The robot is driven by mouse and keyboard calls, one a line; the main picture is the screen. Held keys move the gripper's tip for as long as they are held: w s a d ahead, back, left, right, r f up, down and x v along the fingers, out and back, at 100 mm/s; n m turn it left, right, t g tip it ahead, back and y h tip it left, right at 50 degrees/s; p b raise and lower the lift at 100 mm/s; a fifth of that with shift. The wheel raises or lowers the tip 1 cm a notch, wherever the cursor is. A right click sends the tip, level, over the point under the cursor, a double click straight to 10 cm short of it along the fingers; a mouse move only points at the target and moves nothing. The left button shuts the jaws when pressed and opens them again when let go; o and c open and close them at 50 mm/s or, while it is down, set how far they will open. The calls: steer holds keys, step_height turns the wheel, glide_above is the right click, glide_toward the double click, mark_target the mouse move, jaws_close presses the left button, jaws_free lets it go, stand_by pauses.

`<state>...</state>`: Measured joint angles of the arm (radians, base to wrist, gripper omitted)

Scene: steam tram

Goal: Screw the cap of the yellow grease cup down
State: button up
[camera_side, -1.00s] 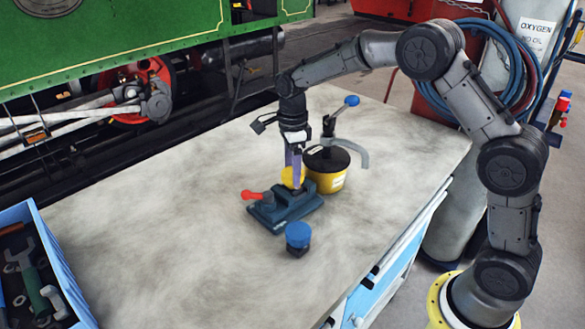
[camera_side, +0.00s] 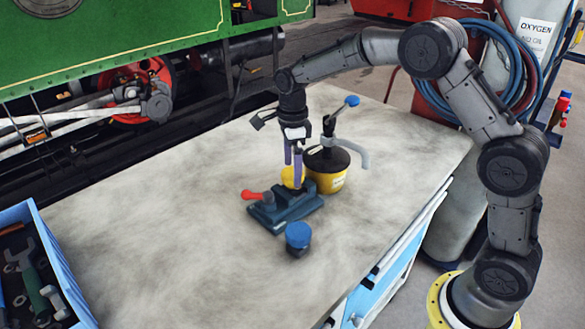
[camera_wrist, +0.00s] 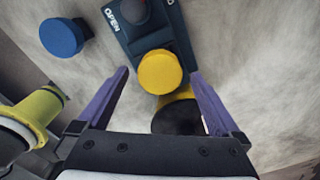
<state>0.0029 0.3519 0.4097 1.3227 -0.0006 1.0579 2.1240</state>
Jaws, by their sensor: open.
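The yellow grease cup's round cap (camera_side: 291,177) is at the far side of a dark blue-grey vise-like fixture (camera_side: 290,207). In the wrist view the cap (camera_wrist: 160,72) shows from above as a plain disc, and the cup body under it is hidden. My gripper (camera_side: 293,164) points down just above the cap, its purple fingers apart. In the wrist view my gripper (camera_wrist: 160,76) is open, one finger on each side of the cap, with gaps between. The cap's thread and seating cannot be seen.
A blue-capped cup (camera_side: 298,235) stands in front of the fixture. A yellow tub (camera_side: 328,180) with black lid and lever pump stands close behind. A blue tool crate (camera_side: 45,235) is at left; the bench (camera_side: 150,240) between is clear.

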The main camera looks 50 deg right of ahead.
mark_target(292, 173)
steer(key=shift+r, duration=2.05)
steer(key=s+r+n+t, duration=0.4)
steer(key=s+r, duration=1)
steer(key=r, duration=0.2)
steer(key=s+f+n, duration=0.4)
steer(key=s+n, duration=0.4)
steer(key=n, duration=0.2)
steer(key=s+f+n+t, duration=0.1)
steer(key=s+f+n, duration=0.3)
steer(key=s+n, duration=0.5)
steer(key=shift+s+n+t, duration=0.25)
steer(key=shift+n+t, duration=0.05)
steer(key=shift+n, duration=0.4)
